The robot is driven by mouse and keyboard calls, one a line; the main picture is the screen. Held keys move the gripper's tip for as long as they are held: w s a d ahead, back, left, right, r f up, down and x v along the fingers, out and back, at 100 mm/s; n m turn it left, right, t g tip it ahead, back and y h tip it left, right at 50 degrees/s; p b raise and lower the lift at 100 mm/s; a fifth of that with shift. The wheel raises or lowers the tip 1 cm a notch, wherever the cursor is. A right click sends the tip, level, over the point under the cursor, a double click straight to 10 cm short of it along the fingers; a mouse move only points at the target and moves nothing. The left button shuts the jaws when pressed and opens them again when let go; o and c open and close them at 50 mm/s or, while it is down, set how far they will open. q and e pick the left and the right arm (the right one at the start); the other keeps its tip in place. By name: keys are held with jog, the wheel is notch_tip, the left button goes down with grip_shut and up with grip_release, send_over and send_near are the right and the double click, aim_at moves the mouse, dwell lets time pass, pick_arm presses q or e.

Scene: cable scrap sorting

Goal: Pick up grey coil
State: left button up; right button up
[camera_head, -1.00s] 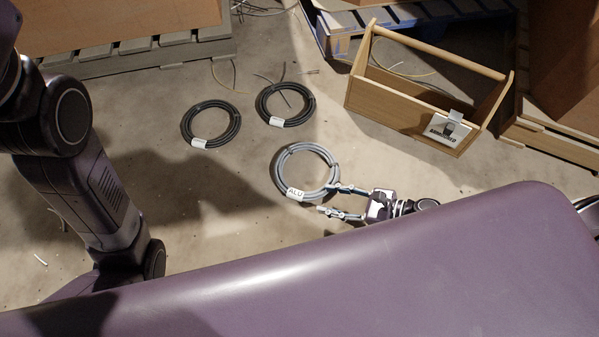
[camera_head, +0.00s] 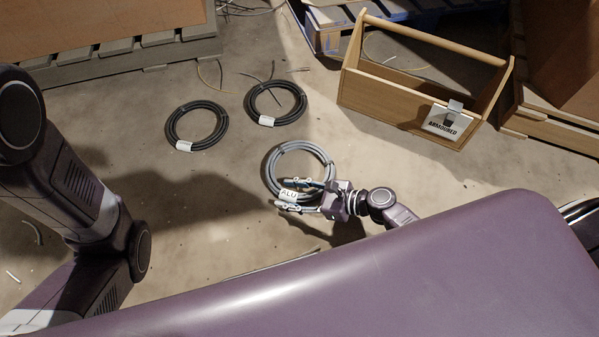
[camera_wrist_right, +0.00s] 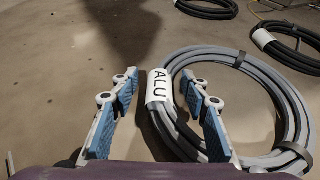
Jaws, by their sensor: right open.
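The grey coil (camera_head: 298,152) lies flat on the floor in the head view, with a white "ALU" tag (camera_head: 289,194) on its near left side. In the right wrist view the grey coil (camera_wrist_right: 262,70) fills the right half, and its tag (camera_wrist_right: 160,90) shows between the fingertips. My right gripper (camera_head: 286,194) is open at the coil's near left side, with its fingers on either side of the tagged stretch. In the wrist view the right gripper (camera_wrist_right: 162,88) has its jaws wide apart and empty. Whether the fingers touch the coil I cannot tell. My left gripper is not visible.
Two black coils, one left (camera_head: 197,125) and one right (camera_head: 276,102), lie behind the grey coil. A wooden box (camera_head: 395,98) labelled "ARMOURED" stands at the back right. Pallets (camera_head: 125,50) line the back. Scrap pieces lie about; floor left of the coil is mostly clear.

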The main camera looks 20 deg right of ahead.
jog(key=shift+w+a, duration=0.1)
grip_shut()
dwell(0.3)
jog(key=shift+r, duration=0.1)
